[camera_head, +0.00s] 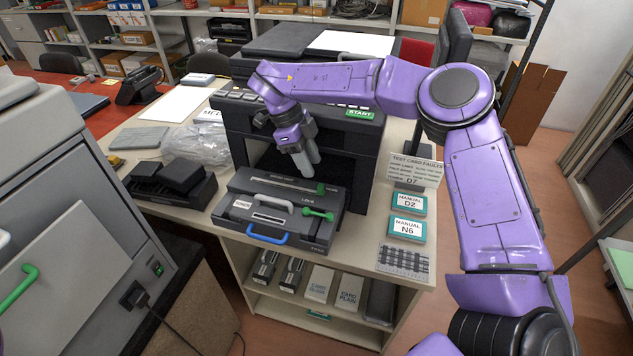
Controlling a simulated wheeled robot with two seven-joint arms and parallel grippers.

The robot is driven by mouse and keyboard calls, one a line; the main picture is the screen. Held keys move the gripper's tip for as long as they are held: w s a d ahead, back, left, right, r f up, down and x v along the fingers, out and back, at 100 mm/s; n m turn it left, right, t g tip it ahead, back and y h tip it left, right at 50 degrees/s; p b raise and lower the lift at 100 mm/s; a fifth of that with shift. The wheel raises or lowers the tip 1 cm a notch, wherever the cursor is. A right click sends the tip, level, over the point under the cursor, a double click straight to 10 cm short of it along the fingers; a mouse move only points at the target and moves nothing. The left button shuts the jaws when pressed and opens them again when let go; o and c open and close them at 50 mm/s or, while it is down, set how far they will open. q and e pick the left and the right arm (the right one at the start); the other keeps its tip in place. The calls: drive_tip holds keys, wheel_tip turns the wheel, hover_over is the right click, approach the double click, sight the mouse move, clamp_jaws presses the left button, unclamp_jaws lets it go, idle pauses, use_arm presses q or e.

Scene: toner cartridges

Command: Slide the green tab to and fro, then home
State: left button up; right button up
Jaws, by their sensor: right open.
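A dark grey toner cartridge (247,217) lies on the table in front of the printer (345,160). A small green piece (320,188) stands at the back right of its top, and a longer green tab (318,214) lies on the right of its top. I cannot tell which one slides. The cartridge also has a grey handle (278,198) and a blue handle (267,237) at its front. My right gripper (308,167) points down, open and empty, above the back of the cartridge and just behind the small green piece, apparently without touching it. My left gripper is out of view.
A black tray (195,195) holds dark units left of the cartridge. A clear plastic bag (198,145) lies at the back left. A grey machine (75,255) fills the left side.

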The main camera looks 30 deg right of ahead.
sight(320, 185)
drive_tip(key=x, duration=0.3)
drive_tip(key=w+x, duration=0.1)
drive_tip(key=x, duration=0.2)
drive_tip(key=shift+w+d+f+p, duration=0.1)
drive_tip(key=shift+d+p, duration=0.05)
drive_tip(key=shift+p, duration=0.25)
drive_tip(key=shift+d+f, duration=0.1)
drive_tip(key=shift+f, duration=0.2)
drive_tip(key=shift+s+f, duration=0.15)
drive_tip(key=shift+s, duration=0.3)
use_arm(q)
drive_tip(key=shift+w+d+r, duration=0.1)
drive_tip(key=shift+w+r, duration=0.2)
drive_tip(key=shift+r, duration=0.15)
use_arm(e)
drive_tip(key=shift+w+f, duration=0.1)
drive_tip(key=shift+c, duration=0.3)
